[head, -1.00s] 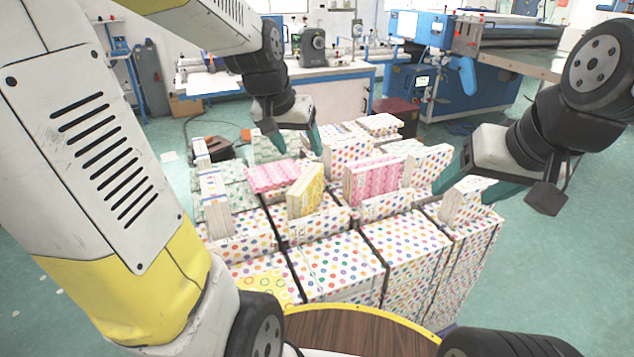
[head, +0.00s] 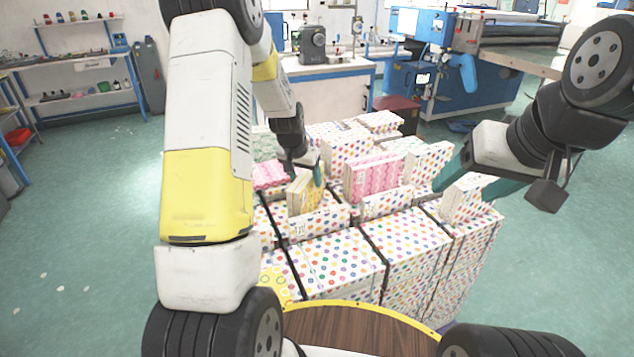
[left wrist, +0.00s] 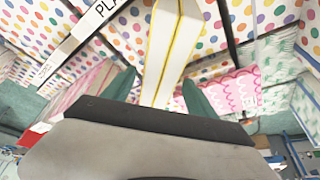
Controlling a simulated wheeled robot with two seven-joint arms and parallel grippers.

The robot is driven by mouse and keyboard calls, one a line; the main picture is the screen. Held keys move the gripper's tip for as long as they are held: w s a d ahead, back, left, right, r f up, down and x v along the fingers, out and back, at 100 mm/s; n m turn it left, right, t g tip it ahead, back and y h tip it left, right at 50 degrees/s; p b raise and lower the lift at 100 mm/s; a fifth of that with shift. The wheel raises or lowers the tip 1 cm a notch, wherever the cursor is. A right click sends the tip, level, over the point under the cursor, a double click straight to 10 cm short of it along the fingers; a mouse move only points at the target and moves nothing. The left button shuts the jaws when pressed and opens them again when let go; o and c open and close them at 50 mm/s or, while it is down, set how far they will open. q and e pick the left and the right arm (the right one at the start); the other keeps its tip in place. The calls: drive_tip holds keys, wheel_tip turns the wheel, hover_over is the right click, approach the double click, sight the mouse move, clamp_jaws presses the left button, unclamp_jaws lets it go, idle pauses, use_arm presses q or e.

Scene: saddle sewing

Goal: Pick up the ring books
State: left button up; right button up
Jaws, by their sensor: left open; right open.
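Ring books with patterned covers stand and lie in stacks. A yellow book (head: 306,192) stands on the stack in the middle. It also shows in the left wrist view (left wrist: 172,50), edge-on between the two teal fingers. My left gripper (head: 316,172) is at the top of the yellow book, partly hidden behind its arm in the head view. Its fingers, in the left wrist view (left wrist: 160,92), are apart on either side of the book. Pink books (head: 372,178) stand to the right. My right gripper (head: 465,178) is open beside the dotted books (head: 463,198) at the right.
Tall dotted stacks (head: 330,262) fill the middle. My left arm hides the left stacks. A round wooden top (head: 350,328) with a yellow rim is in front. Blue machines (head: 430,70) and a white bench (head: 325,90) stand behind.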

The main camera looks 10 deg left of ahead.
use_arm(q)
drive_tip(key=shift+x, duration=1.8)
drive_tip(key=shift+d+f, duration=0.2)
drive_tip(key=shift+w+r, duration=0.1)
drive_tip(key=shift+w, duration=0.05)
clamp_jaws()
